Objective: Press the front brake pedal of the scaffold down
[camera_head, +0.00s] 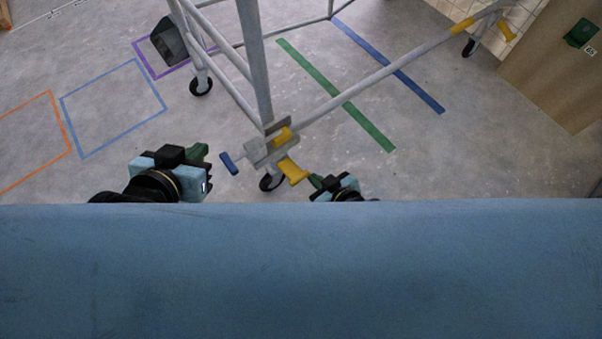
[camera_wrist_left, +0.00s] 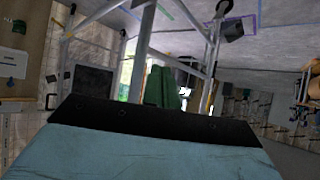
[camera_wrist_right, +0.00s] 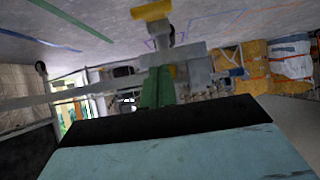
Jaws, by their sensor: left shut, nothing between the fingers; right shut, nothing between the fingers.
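The scaffold (camera_head: 254,60) is a grey tube frame on black casters. At its near corner, a yellow pedal (camera_head: 293,171) sticks out over the front caster (camera_head: 270,183); it looks raised. The pedal also shows at the top of the right wrist view (camera_wrist_right: 152,11). A smaller yellow part (camera_head: 283,137) sits higher on the post. My right gripper (camera_head: 317,182), with green fingers shut and empty, is just right of the pedal; contact cannot be told. My left gripper (camera_head: 204,154) is shut and empty, left of the corner.
A blue-ended handle (camera_head: 229,163) juts from the corner towards my left gripper. A long grey tube (camera_head: 390,72) runs to a far caster (camera_head: 468,47). A wooden panel (camera_head: 555,75) stands at right. The floor has coloured tape and is clear at left.

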